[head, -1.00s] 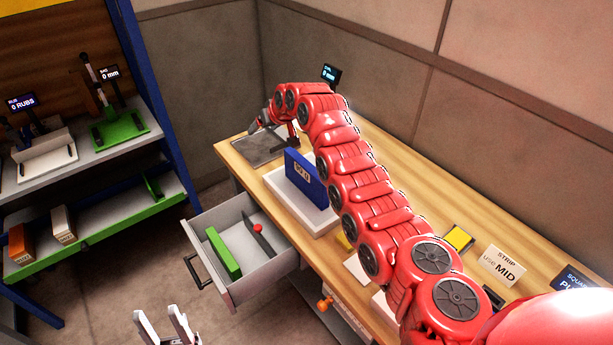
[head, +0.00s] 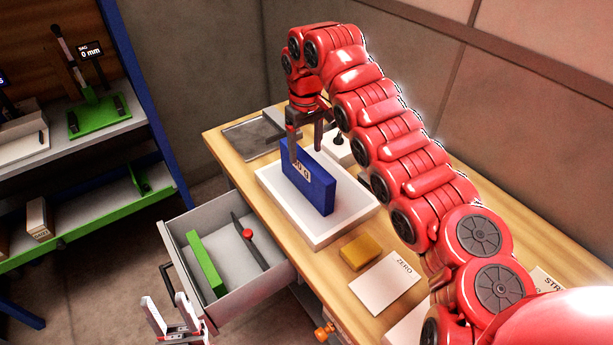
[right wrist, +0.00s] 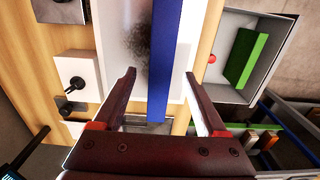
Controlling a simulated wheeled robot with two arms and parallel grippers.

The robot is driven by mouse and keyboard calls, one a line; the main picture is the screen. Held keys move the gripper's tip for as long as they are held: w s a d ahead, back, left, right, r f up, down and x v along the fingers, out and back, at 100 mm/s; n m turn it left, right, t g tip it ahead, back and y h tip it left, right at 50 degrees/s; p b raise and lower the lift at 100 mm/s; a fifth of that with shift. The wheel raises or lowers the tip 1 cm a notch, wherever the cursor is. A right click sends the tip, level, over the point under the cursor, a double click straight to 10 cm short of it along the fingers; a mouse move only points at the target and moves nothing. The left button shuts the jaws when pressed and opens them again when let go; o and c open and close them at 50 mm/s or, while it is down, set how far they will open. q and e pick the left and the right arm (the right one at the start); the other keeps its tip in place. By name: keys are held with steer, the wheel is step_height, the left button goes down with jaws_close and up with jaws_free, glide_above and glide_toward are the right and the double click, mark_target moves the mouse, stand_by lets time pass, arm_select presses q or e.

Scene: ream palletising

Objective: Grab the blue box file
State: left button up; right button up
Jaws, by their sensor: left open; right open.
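The blue box file (head: 318,190) stands upright on a white tray (head: 342,232) on the wooden table, with a label on its face. In the right wrist view the blue box file (right wrist: 164,62) runs between the fingers of my right gripper (right wrist: 160,75), with gaps on both sides. In the head view my right gripper (head: 304,148) points down at the far end of the file, open. My left gripper (head: 168,308) is open and empty at the bottom left, in front of the drawer, away from the file.
An open drawer (head: 183,235) juts from the table with a green block (head: 207,264) and a dark tool with a red knob (head: 247,234). A yellow sponge-like block (head: 361,252) and a ZERO card (head: 385,283) lie to the right. A grey plate (head: 250,138) lies behind.

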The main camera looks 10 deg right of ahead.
mark_target(305, 158)
step_height(305, 158, down, 6)
steer(key=shift+r+p, duration=0.1)
steer(key=shift+p, duration=0.75)
steer(key=shift+f+p, duration=0.5)
steer(key=shift+f, duration=0.1)
steer(key=f, duration=0.1)
steer(key=f+p, duration=0.2)
steer(key=shift+s+f, duration=0.25)
steer(key=shift+f, duration=0.35)
steer(key=shift+w+f, duration=0.1)
jaws_close()
